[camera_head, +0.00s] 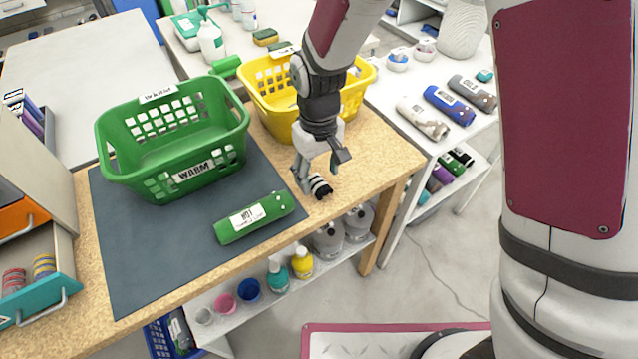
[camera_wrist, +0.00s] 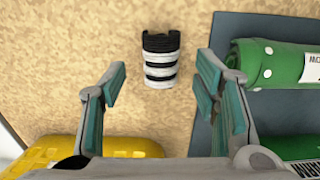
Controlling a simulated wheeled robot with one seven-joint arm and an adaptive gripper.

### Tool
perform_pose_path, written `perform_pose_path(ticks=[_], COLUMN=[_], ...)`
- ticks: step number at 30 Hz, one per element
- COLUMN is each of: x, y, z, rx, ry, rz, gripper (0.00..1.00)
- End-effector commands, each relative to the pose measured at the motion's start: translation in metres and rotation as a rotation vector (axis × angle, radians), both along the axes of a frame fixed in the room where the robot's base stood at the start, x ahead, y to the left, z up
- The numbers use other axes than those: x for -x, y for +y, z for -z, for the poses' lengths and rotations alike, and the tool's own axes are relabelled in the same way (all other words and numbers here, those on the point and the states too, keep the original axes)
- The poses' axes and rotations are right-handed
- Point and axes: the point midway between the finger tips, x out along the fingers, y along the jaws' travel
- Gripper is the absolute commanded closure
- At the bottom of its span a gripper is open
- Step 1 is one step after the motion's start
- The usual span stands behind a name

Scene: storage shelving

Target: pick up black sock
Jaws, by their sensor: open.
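The black sock (camera_head: 320,187) is a small rolled bundle with white stripes. It lies on the wooden table top, just right of the dark mat. In the wrist view the sock (camera_wrist: 161,58) shows whole, upper middle, ahead of my fingers. My gripper (camera_head: 318,176) points down above the table, close by the sock. The sock lies in line with the gap, slightly beyond the fingertips; no contact shows.
A rolled green towel (camera_head: 254,217) lies on the dark mat (camera_head: 130,245) left of the sock. A green basket (camera_head: 172,150) and a yellow basket (camera_head: 268,97) stand behind. The table's front edge is near. Bare wood (camera_head: 375,160) lies to the right.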

Motion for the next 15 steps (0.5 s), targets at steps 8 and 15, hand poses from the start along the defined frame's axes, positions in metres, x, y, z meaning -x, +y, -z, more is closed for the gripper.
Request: perform_pose_path(ticks=[8,15], x=[0.001,0.0], y=[-0.001,-0.001], z=[0.027,0.027], rx=[0.001,0.0], ry=[0.001,0.0], rz=[-0.001,0.0], gripper=[0.44,0.51])
